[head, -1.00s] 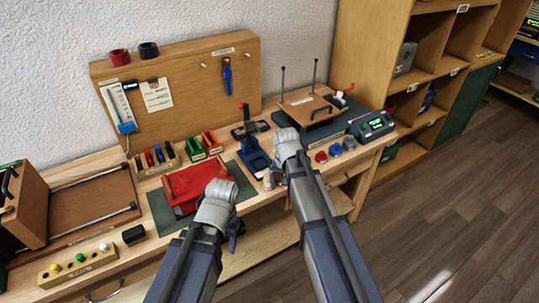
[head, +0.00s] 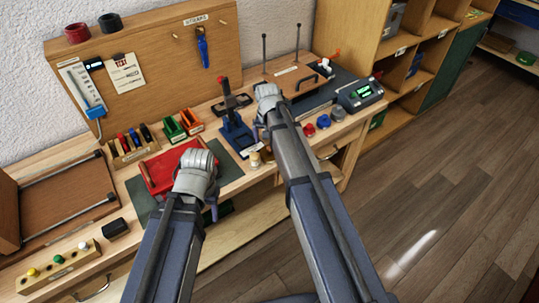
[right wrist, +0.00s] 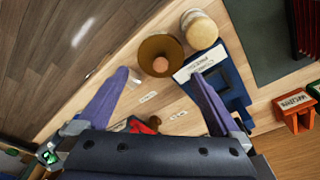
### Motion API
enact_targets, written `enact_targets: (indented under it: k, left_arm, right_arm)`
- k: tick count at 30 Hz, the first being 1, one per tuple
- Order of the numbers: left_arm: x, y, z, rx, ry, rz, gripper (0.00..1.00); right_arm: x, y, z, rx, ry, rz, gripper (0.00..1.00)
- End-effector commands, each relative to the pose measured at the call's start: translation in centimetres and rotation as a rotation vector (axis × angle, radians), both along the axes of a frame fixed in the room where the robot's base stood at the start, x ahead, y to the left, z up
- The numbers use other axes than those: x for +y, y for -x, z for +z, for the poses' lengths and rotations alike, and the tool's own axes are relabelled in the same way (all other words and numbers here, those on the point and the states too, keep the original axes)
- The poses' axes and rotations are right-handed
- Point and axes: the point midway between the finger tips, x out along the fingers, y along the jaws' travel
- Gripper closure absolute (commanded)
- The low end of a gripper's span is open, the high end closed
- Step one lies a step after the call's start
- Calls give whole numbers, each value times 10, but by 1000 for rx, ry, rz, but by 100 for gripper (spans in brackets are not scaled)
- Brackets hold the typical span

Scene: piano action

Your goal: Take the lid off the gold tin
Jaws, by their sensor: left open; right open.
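The gold tin (right wrist: 158,52) shows in the right wrist view as a round brown-gold shape with a small pinkish knob on its lid. It stands on the wooden bench beside a cream-topped round jar (right wrist: 200,29). My right gripper (right wrist: 158,88) is open, its two fingers spread just short of the tin with nothing between them. In the head view my right gripper (head: 266,110) is over the bench, and the tin is not clearly visible there. My left gripper (head: 203,195) is open at the bench's front, near the red tray; its fingers are partly hidden.
A blue stand (head: 236,135) is close to the right gripper. The red tray (head: 158,177) lies on a green mat. Coloured knobbed pieces (head: 309,130) and a digital meter (head: 360,94) are to the right. A pegboard (head: 150,60) stands behind.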

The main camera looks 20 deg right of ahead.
Motion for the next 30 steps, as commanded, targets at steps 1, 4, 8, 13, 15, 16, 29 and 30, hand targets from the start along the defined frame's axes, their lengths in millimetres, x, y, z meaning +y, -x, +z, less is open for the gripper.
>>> enact_targets:
  k: [1, 4, 8, 13, 15, 16, 29, 30]
  left_arm:
    - [0, 0, 0, 0, 0, 0, 50]
    - [0, 0, -1, 0, 0, 0, 50]
    - [0, 0, -11, 0, 0, 0, 50]
    - [0, 0, -32, 0, 0, 0, 50]
    - [0, 0, -41, 0, 0, 0, 50]
    - [0, 0, -45, 0, 0, 0, 50]
    - [0, 0, -50, 0, 0, 0, 50]
    - [0, 0, -50, 0, 0, 0, 50]
  right_arm:
    - [0, 0, 0, 0, 0, 0, 0]
    - [0, 0, -1, 0, 0, 0, 0]
    - [0, -1, -11, 0, 0, 0, 0]
    - [0, -4, -32, 0, 0, 0, 0]
    - [-1, -5, -41, 0, 0, 0, 0]
    - [-1, -5, -45, 0, 0, 0, 0]
    - [-2, -6, -50, 0, 0, 0, 7]
    - [-2, -6, -50, 0, 0, 0, 11]
